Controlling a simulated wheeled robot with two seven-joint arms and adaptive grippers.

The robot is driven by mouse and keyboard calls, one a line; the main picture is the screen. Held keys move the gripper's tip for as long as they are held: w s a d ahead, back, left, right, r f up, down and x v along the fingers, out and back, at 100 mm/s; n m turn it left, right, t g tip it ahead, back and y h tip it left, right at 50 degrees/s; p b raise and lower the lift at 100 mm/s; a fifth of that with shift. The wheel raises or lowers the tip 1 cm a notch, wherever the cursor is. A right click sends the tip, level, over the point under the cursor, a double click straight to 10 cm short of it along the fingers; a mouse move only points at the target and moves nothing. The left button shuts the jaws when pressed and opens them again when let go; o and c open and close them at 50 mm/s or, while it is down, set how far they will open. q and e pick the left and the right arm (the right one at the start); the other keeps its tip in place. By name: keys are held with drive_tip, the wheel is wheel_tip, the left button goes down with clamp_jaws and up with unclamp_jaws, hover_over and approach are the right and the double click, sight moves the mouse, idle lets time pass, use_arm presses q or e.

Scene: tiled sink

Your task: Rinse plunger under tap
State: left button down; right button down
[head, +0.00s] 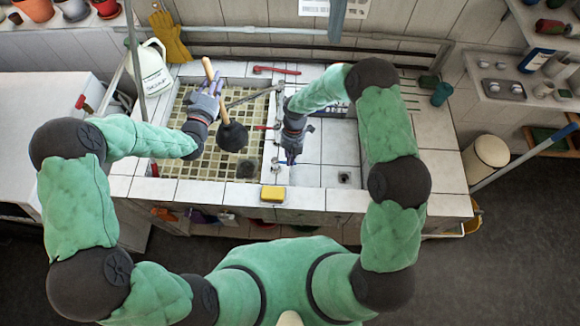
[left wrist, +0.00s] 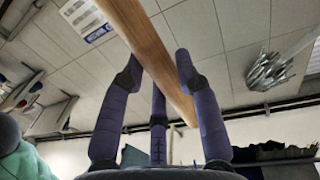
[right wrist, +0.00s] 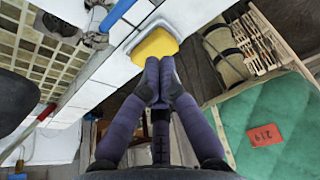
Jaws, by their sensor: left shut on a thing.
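The plunger has a wooden handle (head: 208,68) and a black cup (head: 233,137). My left gripper (head: 207,97) is shut on the handle and holds the plunger tilted, cup downward, over the left basin. The handle also crosses between the fingers in the left wrist view (left wrist: 150,45). A grey tap spout (head: 247,98) reaches over the basin close to the plunger; no water is clearly visible. My right gripper (head: 291,157) hangs near the divider between the basins. In the right wrist view its fingertips (right wrist: 158,78) meet with nothing seen between them.
A yellow sponge (head: 272,193) lies on the front ledge. The left basin has a mosaic floor (head: 180,160); the right basin (head: 340,150) is white-tiled and mostly empty.

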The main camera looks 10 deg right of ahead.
sight(284, 162)
drive_tip(key=shift+n+h, duration=0.3)
drive_tip(key=shift+n, duration=0.6)
drive_tip(key=x, duration=0.8)
drive_tip(key=shift+s+a+f, duration=0.2)
drive_tip(key=shift+s+f, duration=0.1)
drive_tip(key=shift+s, duration=0.05)
drive_tip(key=w, duration=0.2)
drive_tip(key=shift+w+d+r, duration=0.25)
drive_tip(key=shift+w+r, duration=0.05)
drive_tip(key=shift+r, duration=0.05)
drive_tip(key=shift+w+d+r, duration=0.15)
drive_tip(key=shift+w+d, duration=0.05)
drive_tip(key=shift+w, duration=0.5)
drive_tip(key=shift+w+d+r, duration=0.15)
drive_tip(key=shift+w, duration=0.45)
